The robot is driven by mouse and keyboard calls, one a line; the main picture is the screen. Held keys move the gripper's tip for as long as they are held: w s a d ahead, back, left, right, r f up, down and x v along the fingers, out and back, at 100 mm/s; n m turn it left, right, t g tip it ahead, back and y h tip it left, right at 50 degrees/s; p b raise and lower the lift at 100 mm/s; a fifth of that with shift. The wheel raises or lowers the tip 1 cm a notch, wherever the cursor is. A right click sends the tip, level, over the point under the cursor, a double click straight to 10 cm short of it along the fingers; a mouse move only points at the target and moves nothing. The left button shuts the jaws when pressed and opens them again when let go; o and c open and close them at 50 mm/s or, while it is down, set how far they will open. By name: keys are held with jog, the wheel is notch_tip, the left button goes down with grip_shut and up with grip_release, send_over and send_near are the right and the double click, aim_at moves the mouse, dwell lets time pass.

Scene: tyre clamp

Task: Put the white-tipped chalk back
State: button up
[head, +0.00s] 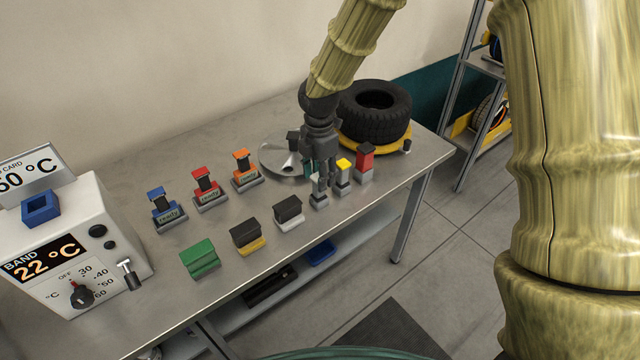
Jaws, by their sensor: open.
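The white-tipped chalk (316,179) is small and partly hidden by my gripper; its pale tip shows just under the fingers. It seems to stand upright at a grey holder (319,200) on the bench, but I cannot tell how it is seated. My gripper (317,172) is open and points down right over it, close to or around its top. Beside it to the right stand a yellow-topped piece (343,165) and a larger red-topped piece (366,152), each in a grey holder.
A tyre (374,110) on a yellow ring and a metal disc (277,161) lie behind my gripper. Blue (157,193), red (204,174) and orange (242,154) stamps, several coloured blocks and a temperature box (75,245) stand to the left on the metal bench (150,325).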

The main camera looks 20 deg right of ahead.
notch_tip(320, 180, up, 8)
jog(key=shift+f+b, duration=0.1)
jog(key=shift+b, duration=0.4)
